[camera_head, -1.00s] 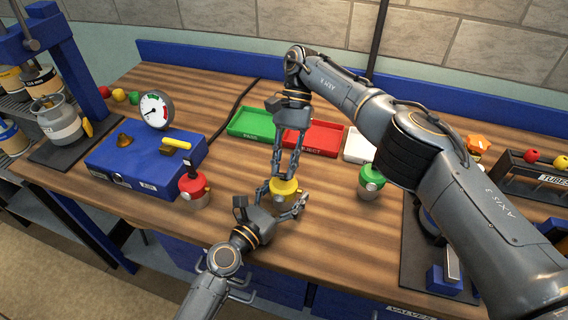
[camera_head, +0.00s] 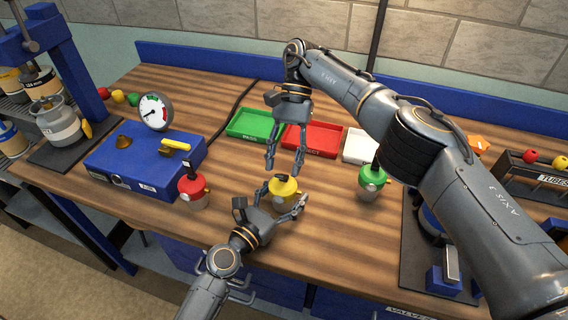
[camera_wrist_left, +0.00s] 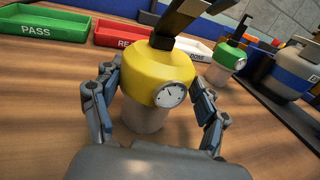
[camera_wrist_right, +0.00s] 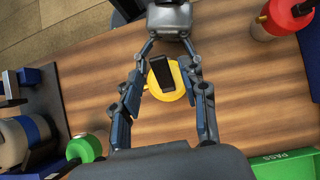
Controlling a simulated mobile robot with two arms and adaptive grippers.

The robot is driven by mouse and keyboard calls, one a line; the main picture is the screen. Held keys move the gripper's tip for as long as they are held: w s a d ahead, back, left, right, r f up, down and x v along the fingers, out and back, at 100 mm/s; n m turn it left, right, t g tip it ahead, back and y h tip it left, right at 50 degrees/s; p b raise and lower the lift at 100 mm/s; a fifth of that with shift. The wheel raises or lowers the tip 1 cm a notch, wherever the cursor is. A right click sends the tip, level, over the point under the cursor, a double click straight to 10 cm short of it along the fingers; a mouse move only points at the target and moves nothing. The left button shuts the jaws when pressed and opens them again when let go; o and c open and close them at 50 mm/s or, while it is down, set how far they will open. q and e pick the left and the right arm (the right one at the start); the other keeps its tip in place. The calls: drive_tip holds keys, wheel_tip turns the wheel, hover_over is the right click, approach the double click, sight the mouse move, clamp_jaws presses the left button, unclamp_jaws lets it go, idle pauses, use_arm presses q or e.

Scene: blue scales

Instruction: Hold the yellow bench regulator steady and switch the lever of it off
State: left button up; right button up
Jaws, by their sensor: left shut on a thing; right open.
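The yellow bench regulator (camera_head: 284,195) stands upright on the bench, with a yellow cap, a pale lower body and a dial (camera_wrist_left: 171,94). My left gripper (camera_head: 283,204) is shut on its body, one finger on each side in the left wrist view (camera_wrist_left: 152,115). The dark lever (camera_wrist_right: 163,78) rises from the cap and tilts in the left wrist view (camera_wrist_left: 184,20); its exact setting is hard to tell. My right gripper (camera_head: 284,171) is open and empty, pointing down just above and behind the regulator. In the right wrist view the cap (camera_wrist_right: 181,93) lies between its spread fingers.
A red regulator (camera_head: 193,191) stands to the left and a green one (camera_head: 371,184) to the right. Behind are green (camera_head: 237,135), red (camera_head: 335,150) and white (camera_head: 355,157) trays. A blue box with a gauge (camera_head: 123,168) sits at left. Bare wood surrounds the yellow regulator.

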wheel_tip(320, 180, up, 8)
drive_tip(key=shift+r, duration=0.15)
idle(0.3)
